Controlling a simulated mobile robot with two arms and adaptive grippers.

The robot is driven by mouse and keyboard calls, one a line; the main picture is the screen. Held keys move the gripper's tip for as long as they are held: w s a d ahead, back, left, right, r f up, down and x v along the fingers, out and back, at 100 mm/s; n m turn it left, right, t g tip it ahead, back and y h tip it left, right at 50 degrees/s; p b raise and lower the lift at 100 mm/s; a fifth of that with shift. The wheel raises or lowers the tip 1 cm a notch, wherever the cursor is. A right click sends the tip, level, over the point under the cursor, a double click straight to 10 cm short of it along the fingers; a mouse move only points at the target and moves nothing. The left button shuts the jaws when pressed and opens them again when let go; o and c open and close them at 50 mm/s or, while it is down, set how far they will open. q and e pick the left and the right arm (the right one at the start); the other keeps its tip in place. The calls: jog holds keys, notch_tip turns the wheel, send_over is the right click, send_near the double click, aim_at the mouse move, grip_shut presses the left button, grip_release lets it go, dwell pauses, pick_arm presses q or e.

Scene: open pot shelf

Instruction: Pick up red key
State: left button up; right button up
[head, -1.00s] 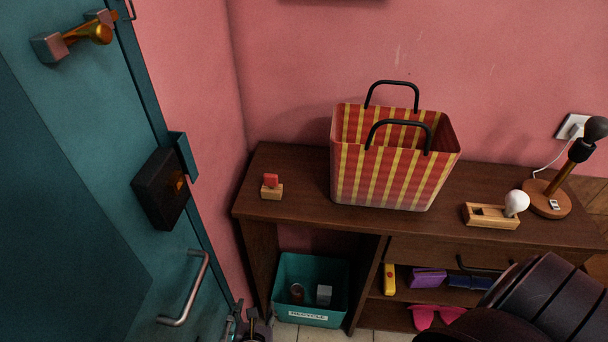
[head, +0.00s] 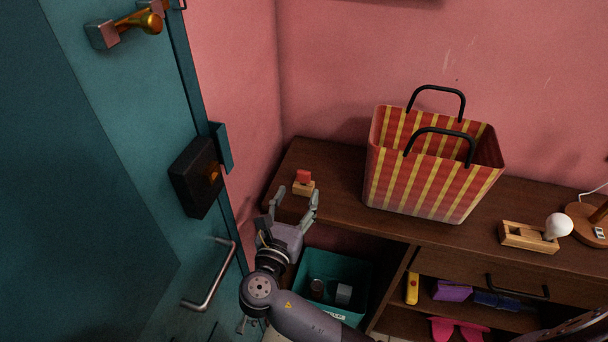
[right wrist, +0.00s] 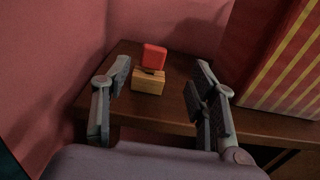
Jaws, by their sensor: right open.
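The red key (head: 303,176) is a small red block. It stands upright in a small wooden holder (head: 303,188) near the left end of the dark shelf top. In the right wrist view the red key (right wrist: 154,56) rises from the holder (right wrist: 148,81), ahead of and between my fingers. My right gripper (head: 297,203) is open and empty at the shelf's front left edge, just short of the holder, with its fingers pointing toward it. The open fingers (right wrist: 163,95) also show in the right wrist view. Small grey parts low beside my right wrist may be my left gripper (head: 245,322); its jaws are unclear.
A red and yellow striped basket (head: 425,185) stands right of the key on the shelf top (head: 345,208). A teal bin (head: 360,275) sits below.

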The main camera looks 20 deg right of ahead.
aim_at(302, 174)
jog(key=x, duration=0.6)
jog(key=shift+w+a+r+p, duration=0.15)
jog(key=shift+w+r+p, duration=0.05)
jog(key=shift+w+p, duration=0.25)
jog(key=shift+c, duration=0.5)
jog(key=c, duration=1)
